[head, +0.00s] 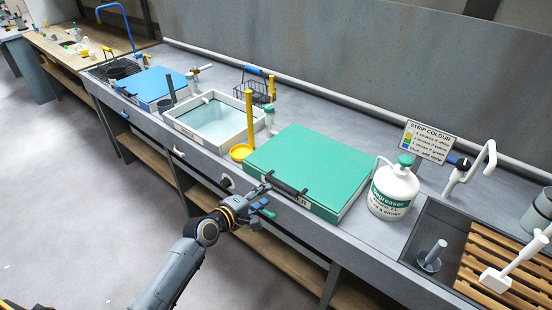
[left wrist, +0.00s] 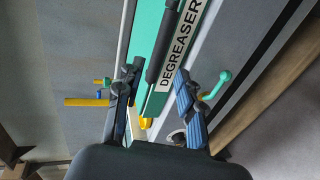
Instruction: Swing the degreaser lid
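The degreaser lid (head: 312,165) is a flat green slab lying shut on its low white tank on the bench. A black handle bar (head: 287,187) runs along its front edge. In the left wrist view the handle (left wrist: 162,45) shows beside the white DEGREASER label (left wrist: 182,45). My left gripper (head: 265,198) is at the left end of the lid's front edge, close to the handle. In the left wrist view its two fingers (left wrist: 160,75) are spread apart, with the handle end lying ahead between them. Contact cannot be made out. My right gripper is not in view.
An open water-filled tank (head: 220,122) and a blue-lidded tank (head: 157,86) stand left of the lid. A yellow funnel (head: 241,152) is close to its left corner. A white degreaser jug (head: 393,188) stands right of it, before a sink with a wooden rack (head: 500,262).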

